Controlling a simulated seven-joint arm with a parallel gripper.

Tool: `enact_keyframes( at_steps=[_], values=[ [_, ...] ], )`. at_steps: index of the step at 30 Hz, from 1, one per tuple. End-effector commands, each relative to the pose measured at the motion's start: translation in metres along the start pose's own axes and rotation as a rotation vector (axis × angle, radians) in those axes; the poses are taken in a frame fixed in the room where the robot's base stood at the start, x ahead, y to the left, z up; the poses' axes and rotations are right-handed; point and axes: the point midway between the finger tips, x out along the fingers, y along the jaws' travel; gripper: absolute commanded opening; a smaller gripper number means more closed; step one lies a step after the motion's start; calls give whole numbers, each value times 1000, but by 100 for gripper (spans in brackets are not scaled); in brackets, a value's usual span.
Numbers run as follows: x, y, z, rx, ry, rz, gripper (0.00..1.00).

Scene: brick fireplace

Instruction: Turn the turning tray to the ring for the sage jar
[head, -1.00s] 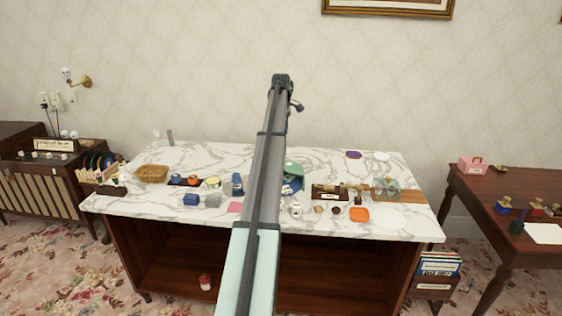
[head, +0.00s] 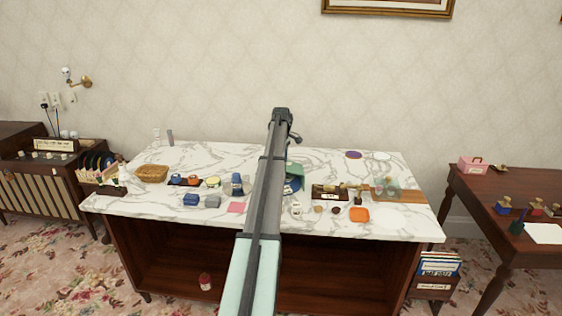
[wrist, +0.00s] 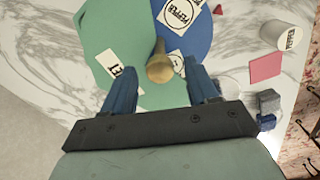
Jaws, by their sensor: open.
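The turning tray (wrist: 100,30) fills the top of the wrist view, with green and blue sectors and white labels. One label on the blue part reads PEPPER; another, cut off, ends in ET. A brass knob (wrist: 159,68) stands up from the tray. My gripper (wrist: 160,75) is open, with its two blue fingers on either side of the knob and apart from it. In the head view the tray (head: 295,170) is partly hidden behind my arm, and the gripper is hidden too. A white jar (wrist: 287,37) has a label I cannot read surely; I cannot identify a sage jar.
A pink square (wrist: 265,67) and grey-blue blocks (wrist: 268,102) lie near the tray on the marble top (head: 335,160). A dark labelled box (head: 328,192) and an orange dish (head: 359,215) are to its right. A wicker basket (head: 151,173) is far left.

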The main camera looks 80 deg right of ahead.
Motion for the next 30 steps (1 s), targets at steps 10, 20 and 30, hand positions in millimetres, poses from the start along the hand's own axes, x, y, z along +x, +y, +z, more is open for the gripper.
enact_keyframes(
  at_steps=[10,20,30],
  values=[
    [2,0,0,0,0,0,58],
    [2,0,0,0,0,0,27],
    [2,0,0,0,0,0,0]
  ],
)
